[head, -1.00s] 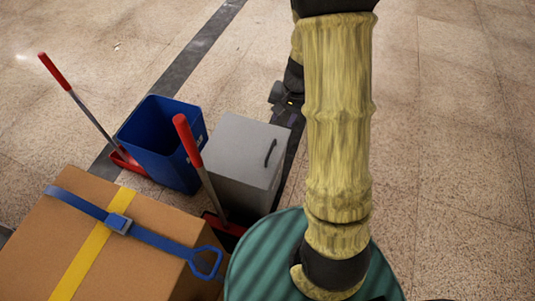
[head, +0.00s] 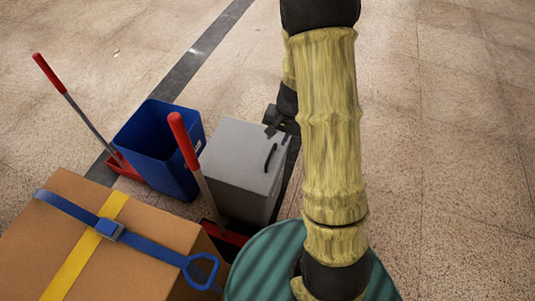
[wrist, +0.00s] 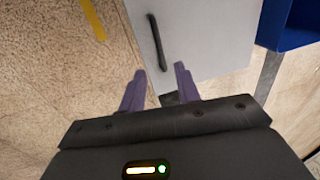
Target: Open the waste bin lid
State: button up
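The waste bin (head: 235,195) is a grey box with a flat lid (head: 235,143), which lies shut. A dark bar handle (head: 271,157) sits near the lid's right edge. The lid (wrist: 215,40) and handle (wrist: 157,42) also show in the wrist view. My gripper (wrist: 158,86) is open and empty, its two purple fingers apart. The handle's near end lies just ahead of the gap between the fingers; I cannot tell the height between them. In the head view my gripper (head: 281,122) is by the bin's far right corner, its fingers hard to make out.
An open blue bin (head: 160,150) stands left of the waste bin. Red-handled tools (head: 187,145) stand close by. A strapped cardboard box (head: 140,225) and a green ribbed round top (head: 265,260) are in front. The floor to the right is clear.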

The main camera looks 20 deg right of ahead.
aim_at(271, 153)
jog(key=f+b, duration=0.1)
jog(key=f, duration=0.1)
jog(key=a+f+b, duration=0.1)
jog(key=f, duration=0.2)
jog(key=w+f+b, duration=0.1)
jog(key=f, duration=0.2)
jog(key=shift+a+f, duration=0.15)
jog(key=shift+f, duration=0.1)
grip_shut()
